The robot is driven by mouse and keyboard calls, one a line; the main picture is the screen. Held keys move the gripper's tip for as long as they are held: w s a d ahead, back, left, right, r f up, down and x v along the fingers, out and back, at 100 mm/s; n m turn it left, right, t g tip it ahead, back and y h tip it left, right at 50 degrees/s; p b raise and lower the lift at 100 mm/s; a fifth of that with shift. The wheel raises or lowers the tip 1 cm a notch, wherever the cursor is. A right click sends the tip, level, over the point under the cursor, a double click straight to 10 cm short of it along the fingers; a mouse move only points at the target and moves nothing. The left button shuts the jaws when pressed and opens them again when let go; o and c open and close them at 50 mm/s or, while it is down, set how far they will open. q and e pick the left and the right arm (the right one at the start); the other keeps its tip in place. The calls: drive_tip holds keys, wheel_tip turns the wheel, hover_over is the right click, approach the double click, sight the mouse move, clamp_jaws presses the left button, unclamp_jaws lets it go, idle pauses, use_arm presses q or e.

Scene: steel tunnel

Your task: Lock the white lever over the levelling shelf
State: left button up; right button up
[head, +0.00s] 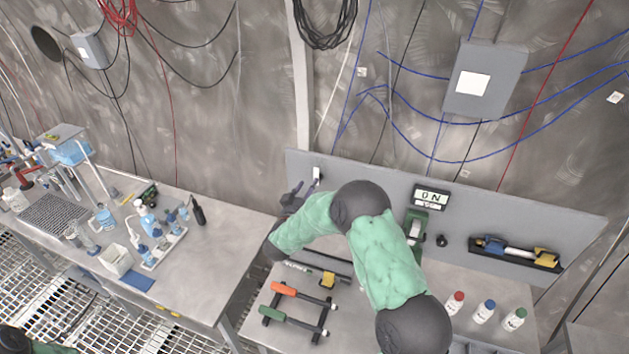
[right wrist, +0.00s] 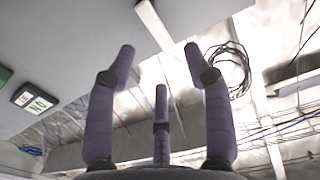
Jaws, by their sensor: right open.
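The white lever (head: 316,173) is a small pale upright piece on the left part of the grey back panel, above the right bench. In the right wrist view, a white bar (right wrist: 153,25) that looks like this lever lies beyond my fingertips. My right gripper (head: 300,189) is beside and just below the lever, partly hidden behind my forearm. In the right wrist view the gripper (right wrist: 158,48) has its fingers spread, with nothing between them. I cannot tell whether a finger touches the lever. No levelling shelf can be made out clearly. My left gripper is out of view.
A lit display (head: 432,197) and a black holder (head: 515,254) with blue and yellow items are on the panel. Orange- and green-handled tools (head: 286,289) lie on the bench. Bottles (head: 484,311) stand at right. The left bench (head: 205,262) carries glassware.

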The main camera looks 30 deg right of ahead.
drive_tip(key=shift+v, duration=2.1)
drive_tip(key=shift+f, duration=0.1)
drive_tip(key=s+a+f+n+g+y, duration=0.1)
drive_tip(key=s+a+f+n+y, duration=0.2)
drive_tip(key=f, duration=0.6)
drive_tip(key=s+a+f+g+y, duration=0.1)
drive_tip(key=s+a+f+y, duration=0.35)
drive_tip(key=f, duration=0.35)
drive_tip(key=s+a+f+n+g+y, duration=0.25)
drive_tip(key=a+f+y, duration=0.2)
drive_tip(key=f, duration=0.45)
drive_tip(key=s+a+f+g+y, duration=0.2)
drive_tip(key=s+a+g, duration=0.1)
drive_tip(key=s, duration=0.6)
drive_tip(key=s+a+f+g+y, duration=0.2)
drive_tip(key=s+a+f, duration=0.15)
drive_tip(key=s, duration=0.45)
drive_tip(key=s+a+f+g+y, duration=0.1)
drive_tip(key=s+a+g+y, duration=0.15)
drive_tip(key=s, duration=0.65)
drive_tip(key=w+a+f+n+b, duration=0.1)
drive_tip(key=f+b, duration=1.1)
drive_tip(key=b, duration=0.1)
drive_tip(key=w+a+f+n+b, duration=0.1)
drive_tip(key=w+f+b, duration=0.1)
drive_tip(key=f+b, duration=1.1)
drive_tip(key=shift+f+t+h+b, duration=0.2)
drive_tip(key=shift+t+h+b, duration=0.1)
drive_tip(key=shift+h+b, duration=0.15)
drive_tip(key=shift+a, duration=0.1)
